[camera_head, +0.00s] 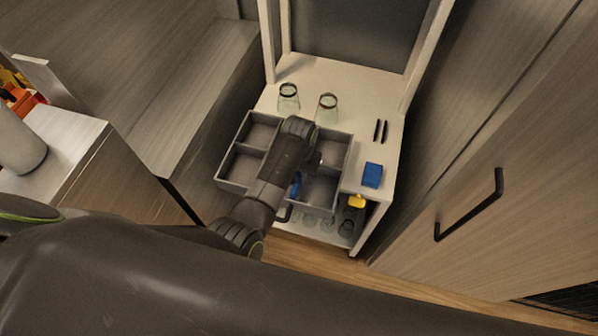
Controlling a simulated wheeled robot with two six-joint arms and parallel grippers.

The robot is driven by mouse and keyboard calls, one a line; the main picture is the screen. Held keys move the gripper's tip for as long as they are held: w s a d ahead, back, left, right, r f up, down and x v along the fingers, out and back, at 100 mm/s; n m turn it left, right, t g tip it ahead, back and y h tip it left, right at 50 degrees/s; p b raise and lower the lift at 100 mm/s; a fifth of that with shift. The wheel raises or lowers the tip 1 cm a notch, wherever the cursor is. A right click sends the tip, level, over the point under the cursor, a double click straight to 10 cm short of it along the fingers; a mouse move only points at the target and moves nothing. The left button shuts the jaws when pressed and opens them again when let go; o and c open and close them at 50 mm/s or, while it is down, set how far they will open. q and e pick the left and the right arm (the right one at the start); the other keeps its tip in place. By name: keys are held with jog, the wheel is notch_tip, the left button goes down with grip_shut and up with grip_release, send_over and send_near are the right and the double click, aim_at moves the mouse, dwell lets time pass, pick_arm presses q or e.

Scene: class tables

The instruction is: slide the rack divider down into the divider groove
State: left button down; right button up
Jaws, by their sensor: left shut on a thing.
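A grey rack (232,186) with several open compartments stands on the white table. My left arm reaches over it from the lower left, and its wrist is above the middle of the rack. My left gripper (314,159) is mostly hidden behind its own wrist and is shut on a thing. A blue piece (296,186) shows beside the arm, over the front compartments; it looks like part of the rack divider, the rest hidden. I cannot tell how deep it sits, and the divider groove is not clearly visible. My right gripper is not in view.
Two glasses (289,93) (328,104) stand behind the rack. Two dark slim items (380,131), a blue block (372,175) and a yellow item (356,201) are at the right. Glassware stands on a lower shelf. A wooden cabinet with a black handle (469,205) bounds the right.

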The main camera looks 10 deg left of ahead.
pick_arm(q)
jog(key=shift+f+b, duration=0.6)
jog(key=shift+f, duration=0.55)
jog(key=c, duration=1.3)
grip_release()
jog(key=shift+c, duration=0.2)
notch_tip(320, 180, up, 12)
jog(key=shift+w+f+b, duration=0.1)
jog(key=shift+f+b, duration=0.05)
jog(key=shift+b, duration=0.45)
jog(key=shift+r+p, duration=2.15)
jog(key=shift+r, duration=0.75)
